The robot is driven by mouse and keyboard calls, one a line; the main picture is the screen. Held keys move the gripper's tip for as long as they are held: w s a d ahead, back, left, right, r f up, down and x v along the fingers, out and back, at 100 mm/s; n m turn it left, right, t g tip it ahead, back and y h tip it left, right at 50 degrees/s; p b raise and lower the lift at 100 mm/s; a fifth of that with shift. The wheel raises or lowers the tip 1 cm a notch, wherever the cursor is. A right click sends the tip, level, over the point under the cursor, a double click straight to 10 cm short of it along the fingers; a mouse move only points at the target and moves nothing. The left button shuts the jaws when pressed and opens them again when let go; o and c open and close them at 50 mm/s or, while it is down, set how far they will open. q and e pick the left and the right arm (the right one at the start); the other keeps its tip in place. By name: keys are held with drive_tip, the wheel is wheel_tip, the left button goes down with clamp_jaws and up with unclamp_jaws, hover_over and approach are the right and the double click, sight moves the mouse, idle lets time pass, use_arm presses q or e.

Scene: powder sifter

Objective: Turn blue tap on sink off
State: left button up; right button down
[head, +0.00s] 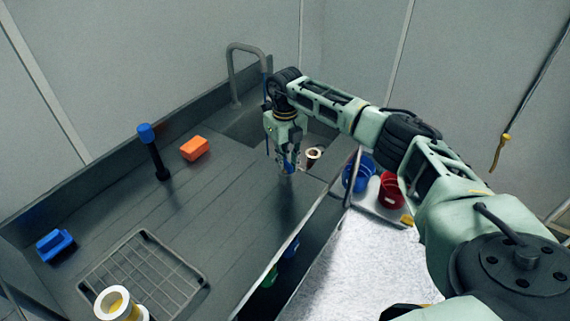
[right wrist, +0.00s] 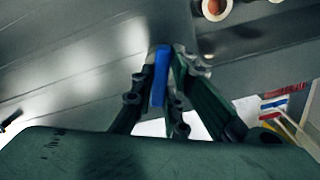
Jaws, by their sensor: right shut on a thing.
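The grey sink faucet (head: 246,68) arches up at the back of the dark counter, beside the sink basin (head: 240,128). My right gripper (head: 287,164) points down over the counter's front part near the basin. It is shut on a narrow blue piece, which shows between the fingers in the right wrist view (right wrist: 160,76). A blue knob-like part (head: 290,250) and a green one (head: 269,277) show below the counter's front edge. My left gripper is not seen.
A white cup with brown inside (head: 313,156) stands close right of my right gripper. An orange block (head: 194,148), a blue-topped post (head: 147,134), a blue object (head: 55,244) and a wire rack (head: 143,268) are left. Blue (head: 357,175) and red (head: 391,191) buckets stand right.

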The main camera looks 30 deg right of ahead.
drive_tip(key=n+b, duration=0.2)
drive_tip(key=n, duration=0.2)
drive_tip(key=shift+n, duration=0.4)
drive_tip(key=shift+r, duration=0.1)
drive_tip(key=c, duration=1.7)
unclamp_jaws()
drive_tip(key=shift+c, duration=0.2)
wheel_tip(320, 180, up, 12)
